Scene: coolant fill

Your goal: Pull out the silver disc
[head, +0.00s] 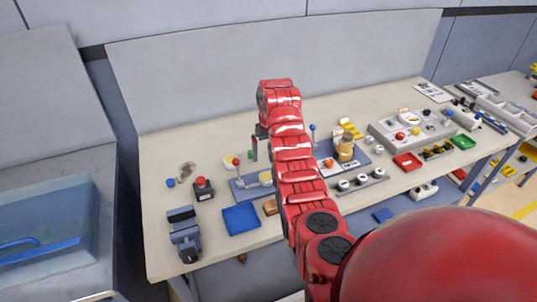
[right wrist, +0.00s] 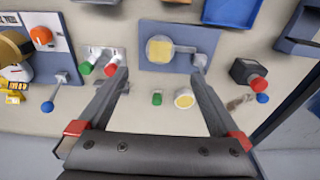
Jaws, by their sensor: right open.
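No part stands out clearly as a silver disc. A blue-grey plate (right wrist: 205,40) carries a round cream-faced disc (right wrist: 160,48) with a grey rim and a lever arm beside it. The plate also shows in the head view (head: 243,189), partly hidden by my right arm. My right gripper (right wrist: 160,74) is open and empty, its fingers spread above the table. The plate and its disc lie just beyond the fingertips in the right wrist view. In the head view, only a dark finger of the right gripper (head: 254,148) shows. My left gripper is not in view.
A loose cream round piece (right wrist: 184,98) and a green piece (right wrist: 157,98) lie between the fingers. A red-topped button box (right wrist: 247,74) stands right of them. A blue tray (head: 241,219) lies in front.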

